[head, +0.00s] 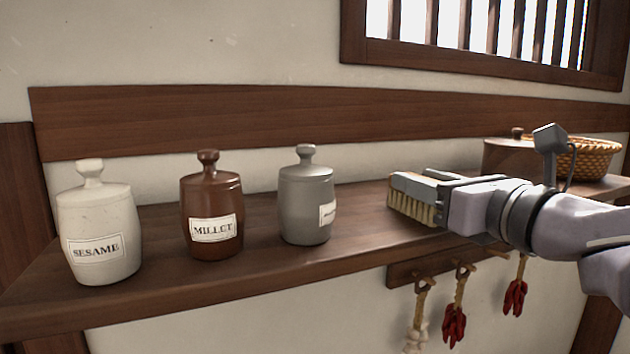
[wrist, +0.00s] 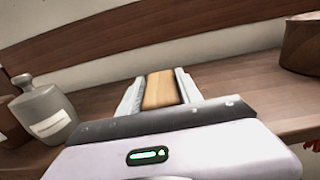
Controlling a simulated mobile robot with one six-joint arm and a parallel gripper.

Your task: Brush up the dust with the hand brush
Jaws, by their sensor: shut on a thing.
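My gripper (head: 432,178) is shut on the hand brush, over the wooden shelf (head: 365,210). The hand brush (head: 412,208) shows pale bristles pointing down in the head view; whether they touch the shelf I cannot tell. In the wrist view its wooden back (wrist: 161,91) lies between the two fingers of my gripper (wrist: 160,90). I cannot make out any dust on the visible part of the shelf.
On the shelf left of the brush stand a grey jar (head: 305,200), a brown jar (head: 211,208) labelled MILLET and a white jar (head: 98,225) labelled SESAME. A wicker basket (head: 590,158) and a brown lidded container (head: 510,157) stand behind my arm. Red bundles (head: 454,325) hang below.

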